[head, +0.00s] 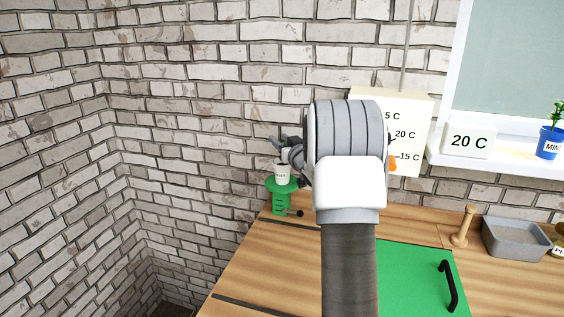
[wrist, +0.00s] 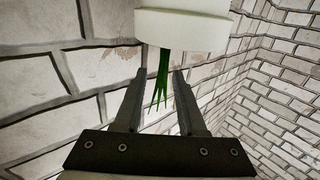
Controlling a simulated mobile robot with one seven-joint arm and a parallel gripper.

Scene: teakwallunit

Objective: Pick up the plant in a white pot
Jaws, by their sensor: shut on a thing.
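The plant in a white pot (head: 282,174) is at the green round-topped stand (head: 282,188) on the back left corner of the wooden worktop. The pot looks upright; I cannot tell whether its base touches the stand. In the wrist view the white pot (wrist: 183,30) is at the top, upside down in the picture, with thin green leaves (wrist: 161,80) hanging between the fingers. My gripper (wrist: 160,74) is shut on the plant, with a finger on either side just beyond the pot's rim. In the head view my gripper (head: 281,146) is partly hidden by my wrist.
A brick wall stands close behind and to the left. A green panel with a black handle (head: 449,286) lies right of my arm. A wooden peg (head: 463,226), a grey tray (head: 516,238), a "20 C" sign (head: 468,141) and a blue pot (head: 550,144) are further right.

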